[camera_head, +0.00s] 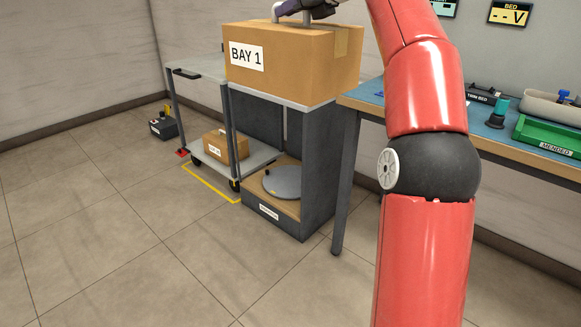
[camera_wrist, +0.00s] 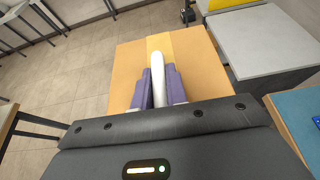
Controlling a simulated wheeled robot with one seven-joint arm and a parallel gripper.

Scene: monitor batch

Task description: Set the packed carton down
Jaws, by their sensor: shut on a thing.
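The packed carton (camera_head: 300,62) is a brown, taped box with a "BAY 1" label, level in the head view. My gripper (camera_head: 306,8), partly cut off at the top edge, is over the carton and shut on its pale handle. In the wrist view, the purple fingers (camera_wrist: 158,88) close around the white handle (camera_wrist: 157,75) above the carton top (camera_wrist: 127,62). The carton overlaps the grey stand (camera_head: 319,150) in the head view. In the wrist view, the stand's pale top (camera_wrist: 265,38) shows largely bare beside the carton. The carton's underside is hidden, so contact with the stand cannot be told.
A trolley (camera_head: 200,69) with a smaller carton (camera_head: 222,145) on its lower shelf stands left, by yellow floor tape. The stand's lower shelf holds a grey disc (camera_head: 284,182). A blue-topped bench (camera_head: 370,92) with a green tray (camera_head: 548,137) is right. Floor at front left is clear.

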